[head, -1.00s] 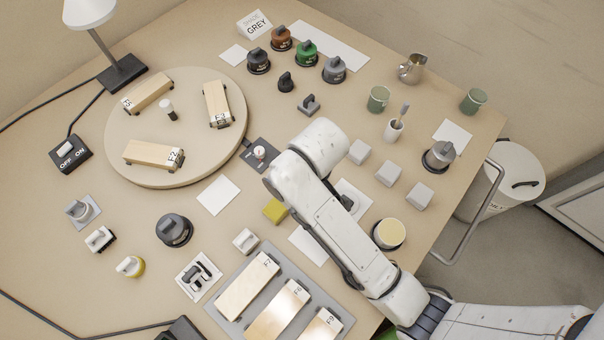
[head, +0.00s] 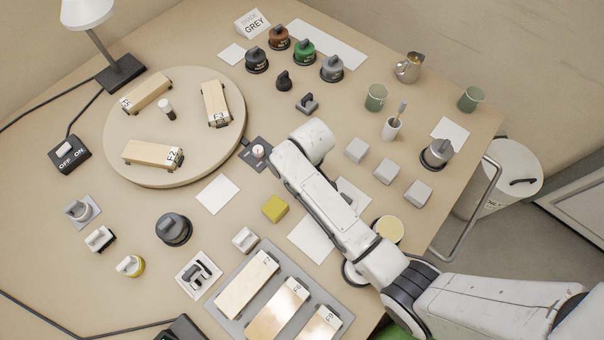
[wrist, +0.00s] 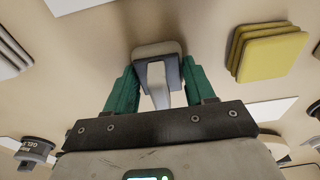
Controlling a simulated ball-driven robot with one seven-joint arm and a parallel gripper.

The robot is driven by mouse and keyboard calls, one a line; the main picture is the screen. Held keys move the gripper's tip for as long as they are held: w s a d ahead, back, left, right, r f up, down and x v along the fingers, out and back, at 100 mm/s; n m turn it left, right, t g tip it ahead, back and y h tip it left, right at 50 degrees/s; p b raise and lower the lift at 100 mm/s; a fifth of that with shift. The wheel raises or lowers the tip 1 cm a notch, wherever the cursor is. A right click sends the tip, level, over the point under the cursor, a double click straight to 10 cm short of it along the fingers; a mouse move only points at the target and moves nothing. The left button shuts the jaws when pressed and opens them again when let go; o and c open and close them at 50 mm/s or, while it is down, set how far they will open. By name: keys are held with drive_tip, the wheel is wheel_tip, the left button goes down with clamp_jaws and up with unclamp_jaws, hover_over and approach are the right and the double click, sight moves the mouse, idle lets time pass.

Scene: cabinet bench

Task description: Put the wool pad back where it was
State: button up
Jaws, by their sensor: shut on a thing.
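In the wrist view my gripper (wrist: 160,80) has its green fingers shut on the pale grip of a small pad. The pad, which I take to be the wool pad (wrist: 155,49), has an off-white face and a dark grey body. I cannot tell whether it touches the bench. In the head view my arm hides the gripper and the pad. White sheets (head: 309,238) lie on the bench beside the arm; which spot was the pad's own is not marked.
A yellow block (head: 275,208) lies left of my arm and shows close to the gripper in the wrist view (wrist: 268,52). Grey blocks (head: 388,171) and a cream-topped jar (head: 389,229) stand to its right. A tray of wooden blocks (head: 237,292) lies in front.

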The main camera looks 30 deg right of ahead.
drive_tip(key=shift+f, duration=0.15)
drive_tip(key=o, duration=1.2)
drive_tip(key=r, duration=0.4)
drive_tip(key=s+r, duration=0.1)
drive_tip(key=r, duration=0.7)
drive_tip(key=shift+s+d+r, duration=0.15)
drive_tip(key=shift+s+d, duration=0.05)
drive_tip(key=s+d+m, duration=0.1)
drive_tip(key=s+d, duration=0.1)
drive_tip(key=s, duration=0.5)
drive_tip(key=s+d+f+m, duration=0.1)
drive_tip(key=s+d, duration=0.2)
drive_tip(key=s, duration=0.4)
drive_tip(key=s+d+f+m, duration=0.1)
drive_tip(key=s+d+m, duration=0.1)
drive_tip(key=s, duration=0.5)
drive_tip(key=shift+s+d+f+h, duration=0.25)
drive_tip(key=shift+s+h, duration=0.05)
drive_tip(key=shift+s, duration=0.1)
